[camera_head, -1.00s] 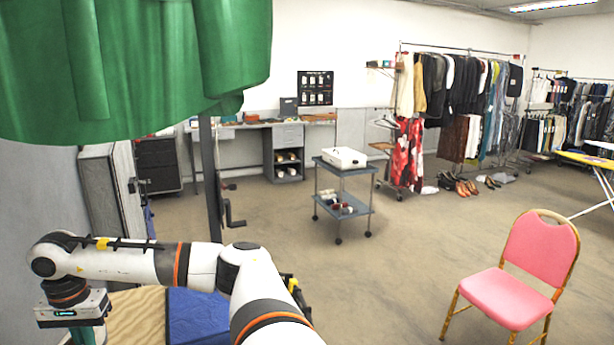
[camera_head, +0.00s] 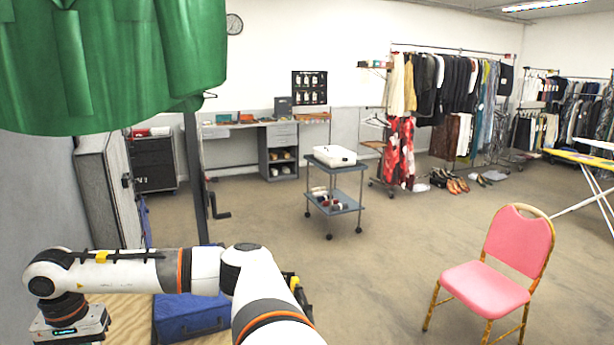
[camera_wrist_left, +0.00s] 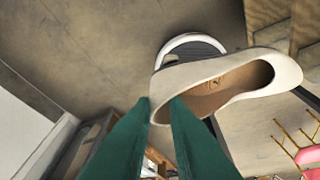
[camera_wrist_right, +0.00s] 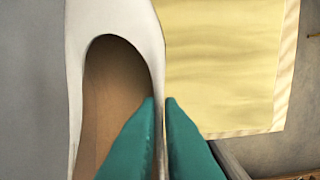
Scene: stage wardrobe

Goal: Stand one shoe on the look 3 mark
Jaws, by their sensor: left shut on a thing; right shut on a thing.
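In the left wrist view, my left gripper (camera_wrist_left: 163,102) is shut on the edge of a pale cream shoe (camera_wrist_left: 180,80). The shoe is held off the floor, with its brown lining showing. In the right wrist view, my right gripper (camera_wrist_right: 163,100) is shut on the side wall of another pale shoe (camera_wrist_right: 75,60), seen from above with its opening up. Both grippers have green fingers. In the head view, an arm's wrist hangs at the lower left; its fingertips are cut off. I cannot make out the look 3 mark.
A pale wooden panel (camera_wrist_right: 225,65) lies beyond the right-hand shoe. A blue case (camera_head: 190,318) stands beside the arm. Green cloth (camera_head: 110,70) hangs at the upper left. A trolley (camera_head: 335,195) and pink chair (camera_head: 500,265) stand on open floor.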

